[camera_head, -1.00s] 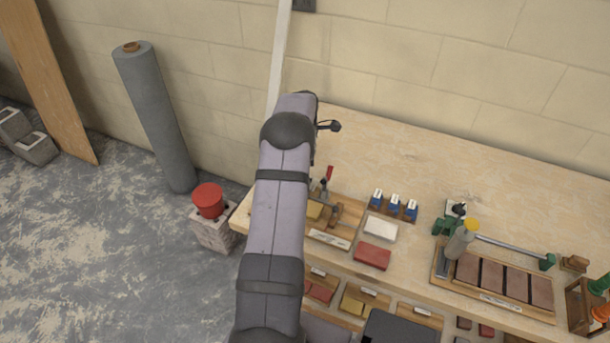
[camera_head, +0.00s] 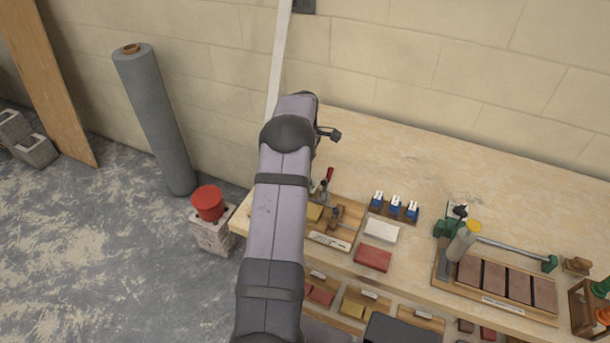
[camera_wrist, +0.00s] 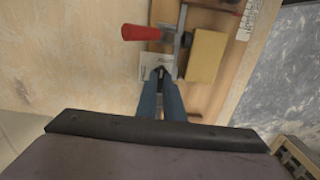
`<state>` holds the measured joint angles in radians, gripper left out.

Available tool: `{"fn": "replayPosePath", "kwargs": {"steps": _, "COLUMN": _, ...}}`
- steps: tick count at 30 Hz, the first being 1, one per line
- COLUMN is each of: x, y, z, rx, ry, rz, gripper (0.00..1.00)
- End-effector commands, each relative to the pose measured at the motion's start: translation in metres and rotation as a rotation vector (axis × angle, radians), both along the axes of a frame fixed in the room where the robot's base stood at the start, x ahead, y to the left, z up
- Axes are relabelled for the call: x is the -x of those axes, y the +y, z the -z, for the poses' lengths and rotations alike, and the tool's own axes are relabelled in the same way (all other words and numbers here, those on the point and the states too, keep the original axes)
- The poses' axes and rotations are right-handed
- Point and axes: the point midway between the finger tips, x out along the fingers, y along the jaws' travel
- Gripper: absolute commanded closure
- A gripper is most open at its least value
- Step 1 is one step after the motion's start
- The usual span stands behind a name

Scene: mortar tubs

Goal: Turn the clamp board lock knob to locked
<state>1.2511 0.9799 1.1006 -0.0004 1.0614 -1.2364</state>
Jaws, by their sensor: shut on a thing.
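The clamp board (camera_head: 345,232) lies on the bench's left end in the head view, partly hidden by my arm. It carries a yellow block (camera_head: 314,212) and a toggle clamp with a red handle (camera_head: 329,174). In the wrist view the red handle (camera_wrist: 141,33) and yellow block (camera_wrist: 207,56) show near the top. My gripper (camera_wrist: 161,77) has its blue fingers closed together on the small dark lock knob (camera_wrist: 160,71), at a pale plate (camera_wrist: 148,61) on the board. The fingers hide most of the knob, so its setting cannot be told. My arm hides the gripper in the head view.
The red handle and yellow block stand close beside my fingertips. Right of the board are blue-and-white pieces (camera_head: 395,207), a white block (camera_head: 381,230) and a red block (camera_head: 373,257). The bench top (camera_head: 390,155) behind is clear.

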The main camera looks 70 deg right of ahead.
Motion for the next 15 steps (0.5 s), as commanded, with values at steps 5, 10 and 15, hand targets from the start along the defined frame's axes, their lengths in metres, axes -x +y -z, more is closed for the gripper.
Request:
{"fn": "replayPosePath", "kwargs": {"steps": 5, "x": -0.0001, "y": -0.0005, "z": -0.001, "rx": 0.001, "ry": -0.001, "rz": 0.003, "gripper": 1.0}}
{"fn": "replayPosePath", "kwargs": {"steps": 10, "x": 0.0, "y": -0.0004, "z": -0.0008, "rx": 0.001, "ry": -0.001, "rz": 0.002, "gripper": 0.73}}
{"fn": "replayPosePath", "kwargs": {"steps": 15, "x": 0.0, "y": -0.0002, "z": -0.0005, "rx": 0.001, "ry": -0.001, "rz": 0.001, "gripper": 0.73}}
